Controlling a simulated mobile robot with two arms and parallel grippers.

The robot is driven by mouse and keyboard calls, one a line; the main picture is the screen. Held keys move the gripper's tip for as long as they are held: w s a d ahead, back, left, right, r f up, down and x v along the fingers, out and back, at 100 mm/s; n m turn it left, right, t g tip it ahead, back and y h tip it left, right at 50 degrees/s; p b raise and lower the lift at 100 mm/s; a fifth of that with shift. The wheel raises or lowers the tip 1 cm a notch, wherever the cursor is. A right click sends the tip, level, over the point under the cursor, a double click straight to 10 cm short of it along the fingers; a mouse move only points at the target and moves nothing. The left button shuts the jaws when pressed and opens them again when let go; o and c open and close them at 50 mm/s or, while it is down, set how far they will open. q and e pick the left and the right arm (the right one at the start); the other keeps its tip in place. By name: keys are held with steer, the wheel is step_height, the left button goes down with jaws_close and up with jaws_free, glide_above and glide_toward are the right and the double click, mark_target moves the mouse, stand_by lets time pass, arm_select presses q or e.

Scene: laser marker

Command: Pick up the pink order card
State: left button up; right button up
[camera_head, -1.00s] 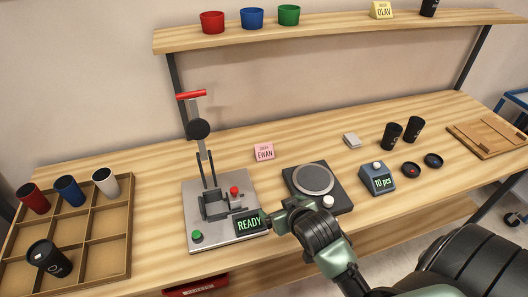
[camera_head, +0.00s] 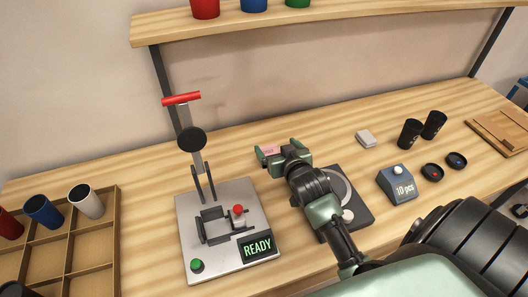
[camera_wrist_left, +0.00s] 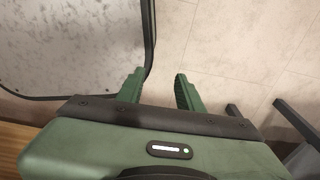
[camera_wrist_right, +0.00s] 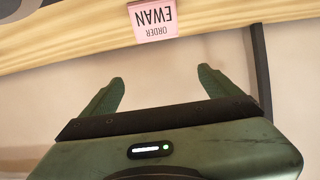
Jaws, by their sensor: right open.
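The pink order card (camera_wrist_right: 154,20) stands on the table and reads "ORDER EWAN" in the right wrist view, upside down there. In the head view only part of the pink card (camera_head: 270,150) shows, between the fingers of my right gripper (camera_head: 277,147). In the right wrist view my right gripper (camera_wrist_right: 158,92) is open, and the card lies beyond its fingertips, roughly centred between them. My left gripper (camera_wrist_left: 158,82) shows only in the left wrist view, with its fingers apart and nothing between them, over the floor.
The laser marker (camera_head: 222,226) with its "READY" display stands left of my right arm. A round-plated device (camera_head: 338,190) is partly behind that arm. A blue counter (camera_head: 398,186), black cups (camera_head: 410,133) and a small pale stack (camera_head: 366,138) are to the right. The shelf (camera_head: 330,22) is above.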

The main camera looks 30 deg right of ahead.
steer(key=b, duration=0.5)
glide_toward(268, 153)
steer(key=shift+w+d+f, duration=0.15)
steer(key=shift+w+d, duration=0.15)
steer(key=shift+w, duration=0.3)
steer(key=shift+w+d+f, duration=0.15)
steer(key=shift+w+d, duration=0.1)
steer(key=shift+w, duration=0.35)
steer(key=shift+w+f+b, duration=0.1)
steer(key=shift+f+b, duration=0.2)
steer(key=shift+w+d+f, duration=0.1)
steer(key=shift+w+d, duration=0.05)
steer(key=shift+w, duration=0.4)
steer(key=x, duration=0.6)
steer(key=shift+w+f, duration=0.15)
steer(key=shift+f, duration=0.35)
arm_select(q)
step_height(268, 153, down, 6)
steer(key=shift+s+f, duration=0.2)
steer(key=shift+s, duration=0.1)
arm_select(e)
steer(key=c, duration=1.4)
